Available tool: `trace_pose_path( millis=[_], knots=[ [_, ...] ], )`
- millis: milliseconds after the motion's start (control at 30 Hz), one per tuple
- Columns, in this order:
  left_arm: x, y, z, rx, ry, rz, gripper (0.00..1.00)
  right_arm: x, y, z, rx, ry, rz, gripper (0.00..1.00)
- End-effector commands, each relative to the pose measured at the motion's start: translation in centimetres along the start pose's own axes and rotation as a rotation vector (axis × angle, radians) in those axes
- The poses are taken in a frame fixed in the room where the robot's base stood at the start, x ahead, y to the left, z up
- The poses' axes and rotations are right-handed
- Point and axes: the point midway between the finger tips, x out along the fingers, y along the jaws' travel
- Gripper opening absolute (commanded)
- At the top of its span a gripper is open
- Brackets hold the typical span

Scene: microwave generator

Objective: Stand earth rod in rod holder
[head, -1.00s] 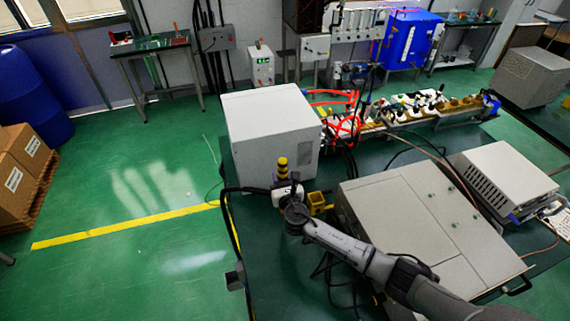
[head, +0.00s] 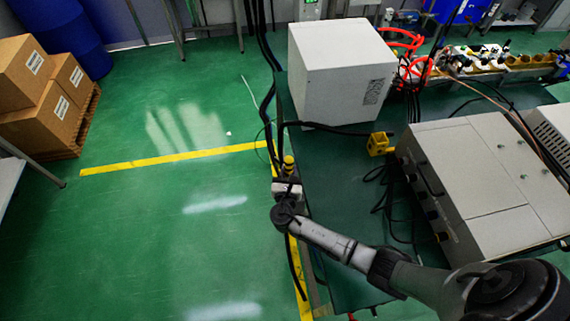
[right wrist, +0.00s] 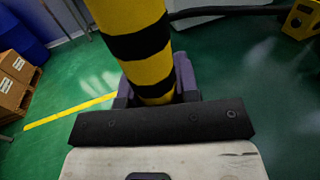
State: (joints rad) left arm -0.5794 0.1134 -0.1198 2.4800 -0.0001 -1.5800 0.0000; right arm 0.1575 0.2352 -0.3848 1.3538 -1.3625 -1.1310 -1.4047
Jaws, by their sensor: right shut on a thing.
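The earth rod, with yellow and black bands (head: 289,164), is held by my right gripper (head: 288,181) at the left edge of the dark green table. In the right wrist view the striped rod (right wrist: 143,45) rises from between the right gripper's fingers (right wrist: 157,92). Its far end is out of that picture. A small yellow block with an opening (head: 378,145), perhaps the rod holder, sits on the table to the right of the gripper, well apart from it. It shows partly at the top right of the wrist view (right wrist: 301,18). My left gripper is not in view.
A white box (head: 335,75) stands behind the yellow block. A large grey cabinet (head: 480,175) stands to its right. Black cables run across the table. Green floor with a yellow line (head: 180,158) lies open to the left; cardboard boxes (head: 40,90) stand beyond.

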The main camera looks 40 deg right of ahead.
Motion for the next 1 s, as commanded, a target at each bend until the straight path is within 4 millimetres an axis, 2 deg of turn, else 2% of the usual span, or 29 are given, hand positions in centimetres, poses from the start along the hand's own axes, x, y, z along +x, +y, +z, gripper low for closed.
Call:
trace_pose_path(
  millis=[533,1000],
  knots=[
    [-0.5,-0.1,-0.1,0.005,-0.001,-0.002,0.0,0.0,-0.1,0.1,-0.001,-0.002,-0.003,0.0],
    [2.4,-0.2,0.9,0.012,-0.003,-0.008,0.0,0.0,-0.1,-3.7,0.0,-0.002,-0.002,0.0]
  ],
)
